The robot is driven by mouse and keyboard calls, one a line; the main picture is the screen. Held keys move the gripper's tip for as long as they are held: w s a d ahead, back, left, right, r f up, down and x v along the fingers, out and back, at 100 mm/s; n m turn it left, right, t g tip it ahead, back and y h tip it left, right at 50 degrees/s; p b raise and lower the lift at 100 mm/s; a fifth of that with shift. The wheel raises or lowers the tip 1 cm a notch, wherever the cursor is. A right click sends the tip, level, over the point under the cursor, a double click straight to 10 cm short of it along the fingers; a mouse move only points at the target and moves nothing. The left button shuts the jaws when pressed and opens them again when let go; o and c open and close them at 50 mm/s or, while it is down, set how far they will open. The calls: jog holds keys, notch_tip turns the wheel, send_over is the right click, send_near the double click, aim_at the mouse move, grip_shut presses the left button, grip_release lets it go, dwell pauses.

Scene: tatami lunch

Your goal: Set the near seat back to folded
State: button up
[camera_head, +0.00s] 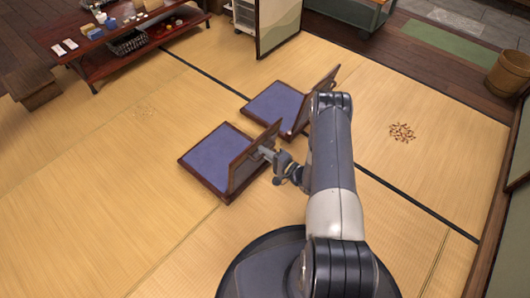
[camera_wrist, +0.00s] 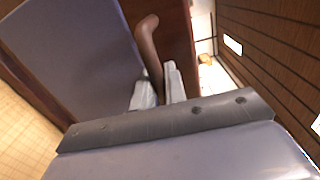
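The near seat (camera_head: 212,155) is a low legless chair with a blue cushion and dark wooden frame on the tatami. Its back (camera_head: 248,162) stands up, tilted, at the right side of the cushion. My gripper (camera_head: 266,151) is at the upper edge of this back, on its outer side. In the wrist view, the blue cushion (camera_wrist: 75,50) fills the left and the dark red wood of the seat shows behind the fingers. A curved brown bar (camera_wrist: 148,45) runs down between my fingertips (camera_wrist: 159,88), which appear closed against it. Its lower end is hidden.
A second, similar seat (camera_head: 274,105) with its back raised stands just behind. A low red table (camera_head: 110,58) with small items is at the far left. A wooden bucket (camera_head: 510,73) is at the right. Brown bits (camera_head: 402,132) lie on the mat. The left tatami is clear.

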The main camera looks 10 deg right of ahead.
grip_shut()
